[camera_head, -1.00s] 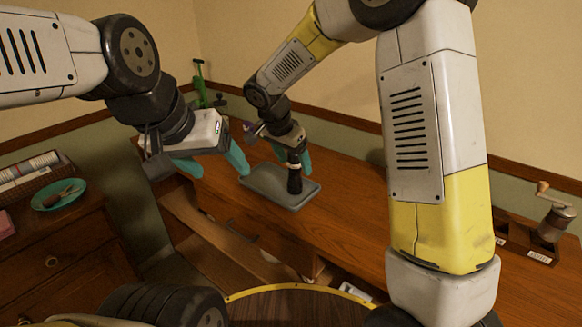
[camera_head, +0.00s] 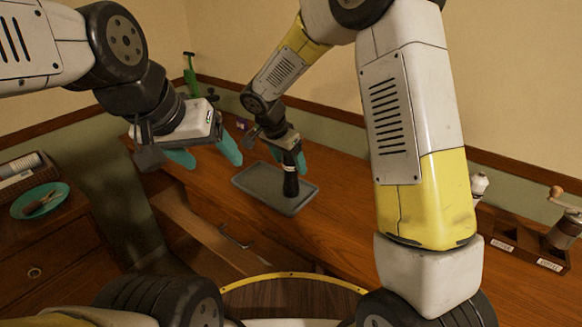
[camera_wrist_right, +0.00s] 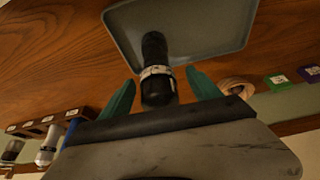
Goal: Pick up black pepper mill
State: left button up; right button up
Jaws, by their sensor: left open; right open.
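The black pepper mill (camera_head: 291,185) stands on the grey tray (camera_head: 249,191) on the wooden counter. In the right wrist view the mill (camera_wrist_right: 155,52) shows a pale band near its near end, and the tray (camera_wrist_right: 215,35) lies behind it. My right gripper (camera_wrist_right: 160,77) is open, with one teal finger on each side of the mill's near end and visible gaps between. In the head view the right gripper (camera_head: 290,161) is over the mill's top and partly hides it. My left gripper (camera_head: 207,156) is open and empty, left of the tray.
A wooden compartment box (camera_head: 513,238) with a crank grinder (camera_head: 563,230) stands at the right. A teal plate (camera_head: 40,200) sits on the left cabinet. A green object (camera_head: 190,75) stands at the back corner. Counter right of the tray is clear.

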aim_at(290, 187)
jog(key=x, duration=0.4)
jog(key=shift+d, duration=0.15)
jog(key=shift+r, duration=0.1)
grip_shut()
